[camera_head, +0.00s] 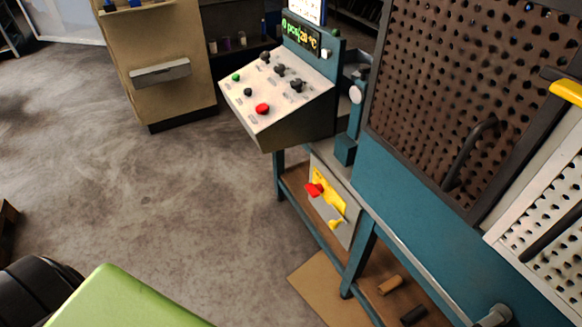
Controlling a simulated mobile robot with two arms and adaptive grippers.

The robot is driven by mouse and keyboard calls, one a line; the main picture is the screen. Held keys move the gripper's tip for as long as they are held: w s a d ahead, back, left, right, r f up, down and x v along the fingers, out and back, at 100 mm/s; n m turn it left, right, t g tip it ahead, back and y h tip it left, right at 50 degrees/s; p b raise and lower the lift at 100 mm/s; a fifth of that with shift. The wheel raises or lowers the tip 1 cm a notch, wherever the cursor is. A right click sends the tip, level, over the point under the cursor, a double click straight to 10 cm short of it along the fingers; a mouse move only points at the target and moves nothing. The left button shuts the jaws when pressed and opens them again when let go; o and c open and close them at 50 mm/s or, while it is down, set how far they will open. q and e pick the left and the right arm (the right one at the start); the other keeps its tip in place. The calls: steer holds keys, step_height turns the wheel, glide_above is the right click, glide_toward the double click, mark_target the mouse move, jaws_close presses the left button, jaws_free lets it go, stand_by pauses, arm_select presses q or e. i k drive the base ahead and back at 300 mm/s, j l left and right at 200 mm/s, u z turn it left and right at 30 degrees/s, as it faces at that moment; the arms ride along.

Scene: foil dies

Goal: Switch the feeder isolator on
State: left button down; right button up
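The isolator is a grey box (346,232) low on the blue machine frame, right of centre and under the console. A yellow plate (328,190) is on its face, with a red rotary handle (314,189) at the upper left of the plate. A smaller yellow part (336,223) sits lower on the box. I cannot read any markings, so I cannot tell the switch position from them. Nothing touches the handle. Neither gripper can be made out in this view.
A sloped console (285,95) with black knobs, a green button and a red button (262,109) overhangs above the isolator. A blue rail (390,240) and perforated guard (460,80) stand to the right. A tan cabinet (165,60) stands behind. The floor (170,190) left of the machine is clear.

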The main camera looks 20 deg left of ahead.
mark_target(315, 191)
steer(key=i+j, duration=0.15)
steer(key=j, duration=0.25)
steer(key=i+j, duration=0.1)
steer(key=j, duration=0.3)
steer(key=i+j, duration=0.15)
steer(key=j, duration=0.25)
